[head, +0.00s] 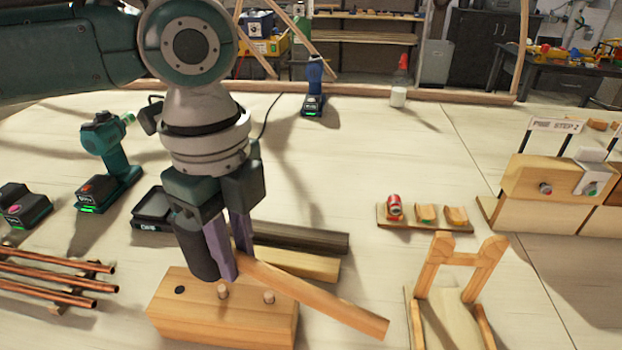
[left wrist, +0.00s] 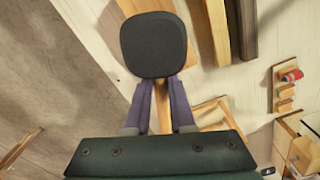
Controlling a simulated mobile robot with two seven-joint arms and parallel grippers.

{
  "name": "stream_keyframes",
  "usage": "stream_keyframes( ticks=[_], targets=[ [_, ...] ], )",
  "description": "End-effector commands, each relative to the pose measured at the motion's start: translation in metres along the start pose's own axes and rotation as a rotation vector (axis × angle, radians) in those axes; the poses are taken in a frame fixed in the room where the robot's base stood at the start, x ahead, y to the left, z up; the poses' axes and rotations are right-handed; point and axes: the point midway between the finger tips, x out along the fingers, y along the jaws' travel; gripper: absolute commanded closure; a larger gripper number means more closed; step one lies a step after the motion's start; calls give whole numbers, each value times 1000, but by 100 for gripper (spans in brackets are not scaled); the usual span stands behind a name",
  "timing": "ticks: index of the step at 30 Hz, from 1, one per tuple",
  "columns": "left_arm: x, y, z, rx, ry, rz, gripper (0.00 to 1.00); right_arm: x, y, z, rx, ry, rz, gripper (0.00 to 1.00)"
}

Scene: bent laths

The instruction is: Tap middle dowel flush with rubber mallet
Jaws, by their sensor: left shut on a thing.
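My left gripper (head: 232,250) is shut on the mallet's pale wooden handle (head: 320,298), which slants down to the right. The mallet's black head (head: 196,246) hangs beside the purple fingers, above the back of the wooden block (head: 225,325). It also fills the upper middle of the left wrist view (left wrist: 154,44). The block's top shows a dark round spot (head: 180,290) at left, the middle dowel (head: 223,291) and a right dowel (head: 268,297). Both dowels stick up slightly. I cannot tell whether the mallet touches the block. My right gripper is out of view.
Copper pipes (head: 60,283) lie left of the block. A green drill (head: 108,160) stands behind them. Dark and pale wood bars (head: 295,262) lie behind the block. A wooden frame (head: 453,275) stands to the right.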

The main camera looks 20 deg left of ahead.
Motion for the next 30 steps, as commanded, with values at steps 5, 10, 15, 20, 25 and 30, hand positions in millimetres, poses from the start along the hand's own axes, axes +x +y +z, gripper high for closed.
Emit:
stream_keyframes(
  ticks=[5, 10, 15, 20, 25, 30],
  targets=[
    [14, 0, 0, 0, -1, -2, 100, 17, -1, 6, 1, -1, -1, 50],
    [12, 0, 0, 0, -1, -2, 100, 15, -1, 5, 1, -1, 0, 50],
    [14, 0, 0, 0, -1, -2, 100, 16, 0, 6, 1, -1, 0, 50],
    [38, 0, 0, -2, 0, 1, 100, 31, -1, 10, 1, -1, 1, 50],
    [70, 0, 0, -1, 0, -1, 100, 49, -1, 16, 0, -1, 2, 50],
    [65, 0, 0, 0, 0, -1, 100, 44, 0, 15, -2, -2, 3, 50]
  ],
)
